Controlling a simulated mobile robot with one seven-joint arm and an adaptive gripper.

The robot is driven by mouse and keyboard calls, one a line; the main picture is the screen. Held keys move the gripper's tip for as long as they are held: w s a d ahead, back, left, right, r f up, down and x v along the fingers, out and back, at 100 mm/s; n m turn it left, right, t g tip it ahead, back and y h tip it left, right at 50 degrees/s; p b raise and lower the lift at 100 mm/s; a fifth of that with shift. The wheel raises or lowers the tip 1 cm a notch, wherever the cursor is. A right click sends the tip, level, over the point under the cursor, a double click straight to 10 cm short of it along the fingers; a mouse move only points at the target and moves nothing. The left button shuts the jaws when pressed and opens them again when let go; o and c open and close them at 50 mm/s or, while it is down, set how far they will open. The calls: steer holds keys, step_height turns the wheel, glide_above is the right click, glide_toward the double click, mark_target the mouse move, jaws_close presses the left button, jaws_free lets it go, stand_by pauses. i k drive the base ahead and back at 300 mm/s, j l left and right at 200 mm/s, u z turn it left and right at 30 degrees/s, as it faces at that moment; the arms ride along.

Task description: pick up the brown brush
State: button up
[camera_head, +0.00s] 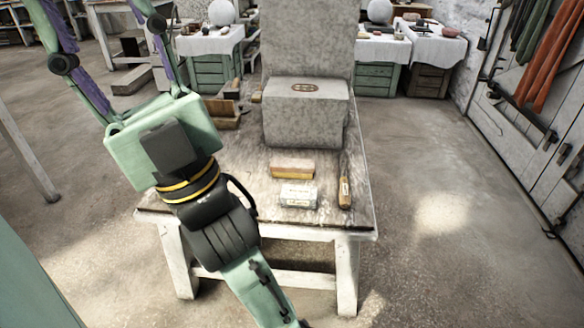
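A brown-handled tool (344,192) lies at the right side of the table, its thin dark end pointing away and a pale label on its handle. It may be the brown brush, but its end is too small to tell. My gripper (98,18) is at the upper left of the picture, open, with purple pads facing each other and floor showing between them. Its fingers reach to the top edge of the picture, so the tips may be cut off. It is well to the left of the tool and apart from it, holding nothing.
The worktable (326,217) carries a large grey stone block (305,115), a pink-and-yellow block (293,167) and a white box (298,196) left of the tool. Brown wooden pieces (224,112) lie farther left. Floor is clear to the right.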

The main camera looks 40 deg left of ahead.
mark_target(280, 167)
steer(key=u, duration=1.15)
steer(key=i+l, duration=0.5)
steer(key=i+l+z, duration=0.1)
steer(key=i+l, duration=0.4)
steer(key=i, duration=0.15)
